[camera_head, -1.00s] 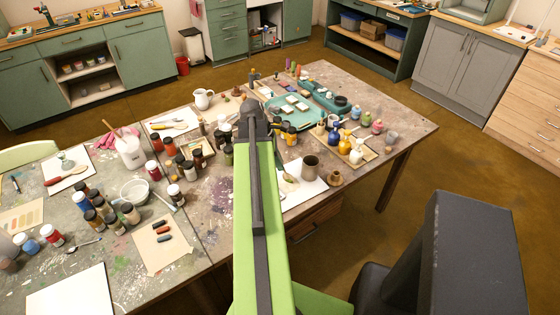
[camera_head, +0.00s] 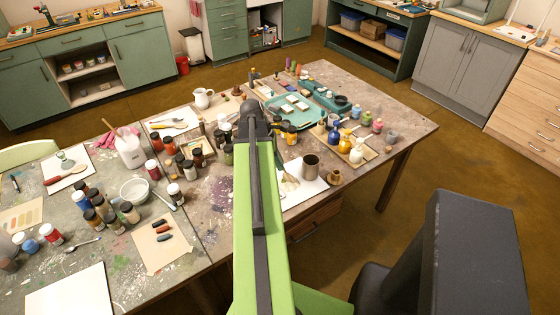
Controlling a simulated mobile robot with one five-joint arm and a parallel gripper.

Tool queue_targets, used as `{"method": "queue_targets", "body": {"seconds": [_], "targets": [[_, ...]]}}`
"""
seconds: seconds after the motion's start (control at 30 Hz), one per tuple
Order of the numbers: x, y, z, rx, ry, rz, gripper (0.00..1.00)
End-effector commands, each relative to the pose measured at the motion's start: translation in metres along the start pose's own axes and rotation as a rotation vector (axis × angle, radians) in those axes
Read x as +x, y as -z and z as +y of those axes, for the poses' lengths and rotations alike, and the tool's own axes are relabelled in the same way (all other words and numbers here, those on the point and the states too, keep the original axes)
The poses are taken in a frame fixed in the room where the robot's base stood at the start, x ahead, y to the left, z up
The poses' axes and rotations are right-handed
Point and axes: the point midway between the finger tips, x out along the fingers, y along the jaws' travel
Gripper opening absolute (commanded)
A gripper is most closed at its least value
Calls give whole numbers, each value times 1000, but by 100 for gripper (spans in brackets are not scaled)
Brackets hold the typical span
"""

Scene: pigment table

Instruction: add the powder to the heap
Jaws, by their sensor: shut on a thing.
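A white sheet (camera_head: 312,188) lies at the table's front edge, just right of my green arm, which hides its left part. A small pale tan patch (camera_head: 290,184) on the sheet looks like powder, but it is too small to tell a heap from a tool. A grey-brown cup (camera_head: 310,167) stands upright at the sheet's right side. My arm reaches forward over the table to a dark joint. My gripper is hidden behind the arm, and so is anything in it.
A small brown pot (camera_head: 334,177) stands right of the sheet. Blue and yellow bottles (camera_head: 356,151) stand behind it. A teal tray (camera_head: 290,106) lies further back. Several dark jars (camera_head: 183,163) crowd the table left of my arm. A white bowl (camera_head: 134,189) stands further left.

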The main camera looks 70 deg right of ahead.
Motion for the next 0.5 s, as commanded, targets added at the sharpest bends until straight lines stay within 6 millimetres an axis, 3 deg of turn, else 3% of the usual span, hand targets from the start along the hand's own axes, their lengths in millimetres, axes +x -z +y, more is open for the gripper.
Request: {"method": "queue_targets", "body": {"seconds": [0.33,0.5], "targets": [[0,0,0,1,1,2,0],[-11,-4,0,1,1,2,0]]}}
